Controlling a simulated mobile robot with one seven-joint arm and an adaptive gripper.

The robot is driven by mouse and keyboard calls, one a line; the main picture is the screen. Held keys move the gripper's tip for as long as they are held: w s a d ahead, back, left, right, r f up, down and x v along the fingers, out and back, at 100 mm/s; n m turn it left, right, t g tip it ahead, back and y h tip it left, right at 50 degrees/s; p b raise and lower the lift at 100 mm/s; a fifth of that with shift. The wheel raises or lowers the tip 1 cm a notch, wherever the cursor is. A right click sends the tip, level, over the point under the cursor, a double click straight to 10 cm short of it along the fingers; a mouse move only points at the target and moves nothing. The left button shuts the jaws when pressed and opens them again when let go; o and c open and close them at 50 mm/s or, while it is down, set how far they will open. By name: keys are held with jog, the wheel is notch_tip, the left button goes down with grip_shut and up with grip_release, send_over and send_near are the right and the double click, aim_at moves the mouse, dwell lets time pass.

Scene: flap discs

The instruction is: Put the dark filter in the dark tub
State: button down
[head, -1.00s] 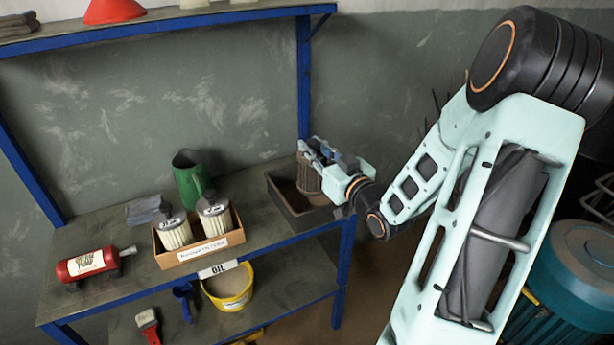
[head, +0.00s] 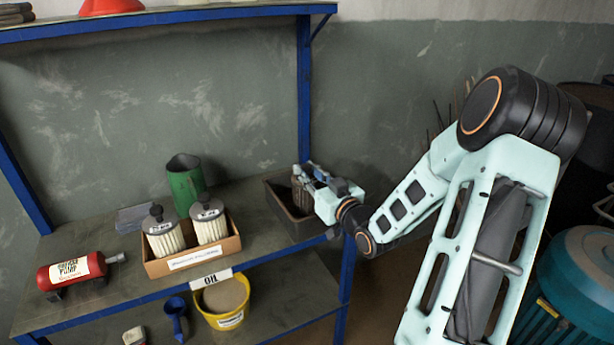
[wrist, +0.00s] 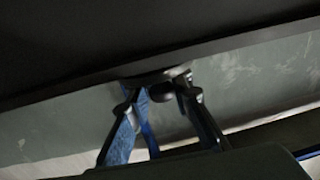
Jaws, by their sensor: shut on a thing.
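The dark filter (head: 299,196), a brownish pleated cylinder, is at the dark tub (head: 287,217) on the right end of the workbench top. Its lower part is hidden behind the tub's front wall, so I cannot tell whether it touches the bottom. My gripper (head: 304,178) is shut on the filter's upper part, reaching in over the tub from the right. In the wrist view my gripper's fingers (wrist: 157,105) show, but the filter is not clear there.
A cardboard box (head: 192,260) with two pale filters (head: 209,223) stands left of the tub, with a green jug (head: 186,184) behind it. A red bottle (head: 72,270) lies at far left. A blue shelf post (head: 304,90) rises just behind the tub.

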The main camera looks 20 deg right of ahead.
jog(key=shift+f, duration=0.15)
jog(key=c, duration=1.7)
grip_release()
jog(key=shift+c, duration=0.2)
jog(key=shift+r, duration=0.2)
jog(key=shift+s+d, duration=0.1)
jog(key=shift+s, duration=0.15)
jog(key=s+d+p, duration=0.1)
jog(key=s, duration=1)
jog(key=shift+s, duration=0.3)
jog(key=shift+w, duration=0.1)
